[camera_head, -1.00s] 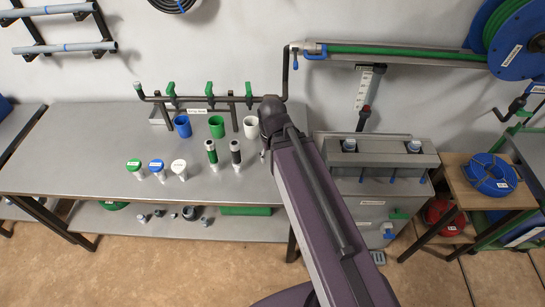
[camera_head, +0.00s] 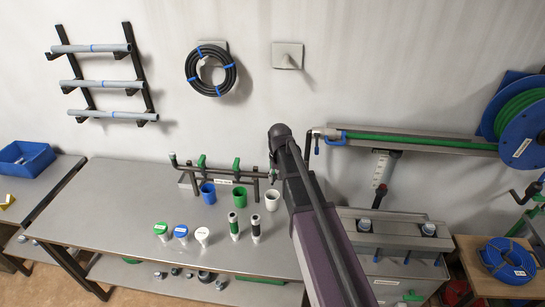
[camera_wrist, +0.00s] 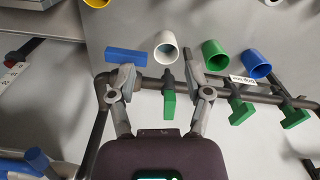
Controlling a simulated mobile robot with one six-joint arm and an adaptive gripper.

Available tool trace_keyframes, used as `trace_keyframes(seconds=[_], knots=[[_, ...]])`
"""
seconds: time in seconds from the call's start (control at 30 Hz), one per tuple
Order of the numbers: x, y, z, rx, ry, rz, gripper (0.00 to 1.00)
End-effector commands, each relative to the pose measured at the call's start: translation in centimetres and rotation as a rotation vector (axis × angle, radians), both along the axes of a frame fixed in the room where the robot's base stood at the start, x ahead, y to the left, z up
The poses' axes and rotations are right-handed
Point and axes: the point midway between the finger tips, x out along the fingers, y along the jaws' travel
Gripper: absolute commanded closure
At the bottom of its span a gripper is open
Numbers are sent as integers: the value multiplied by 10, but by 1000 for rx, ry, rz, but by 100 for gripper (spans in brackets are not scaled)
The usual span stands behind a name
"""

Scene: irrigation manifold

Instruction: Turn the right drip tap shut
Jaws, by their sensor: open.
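The right drip tap (camera_wrist: 168,97) has a green handle and sits on the dark pipe (camera_wrist: 142,84), above the white cup. In the wrist view, left and right appear swapped against the head view. The handle lies across the pipe, between my fingers. My gripper (camera_wrist: 158,68) is open, one finger on each side of the handle, with gaps showing on both sides. In the head view, my arm end and gripper (camera_head: 272,174) largely hide this tap. The middle tap (camera_head: 236,165) and left tap (camera_head: 201,161) stand clear to its left.
A white cup (camera_head: 272,200), green cup (camera_head: 239,196) and blue cup (camera_head: 208,193) stand by the pipe. A blue bar (camera_wrist: 125,57) lies near one finger in the wrist view. The bench (camera_head: 120,210) is clear at left; a grey tank unit (camera_head: 390,230) stands at right.

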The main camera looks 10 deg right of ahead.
Motion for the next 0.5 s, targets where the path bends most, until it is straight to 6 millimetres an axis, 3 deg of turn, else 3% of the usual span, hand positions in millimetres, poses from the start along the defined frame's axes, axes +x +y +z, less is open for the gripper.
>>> trace_keyframes(seconds=[0.03,0.2,0.4,0.5], knots=[[25,0,19,0,0,-6,36],[76,-1,49,0,0,-29,36],[121,-1,73,1,0,-49,36],[132,-1,78,1,0,-56,36]])
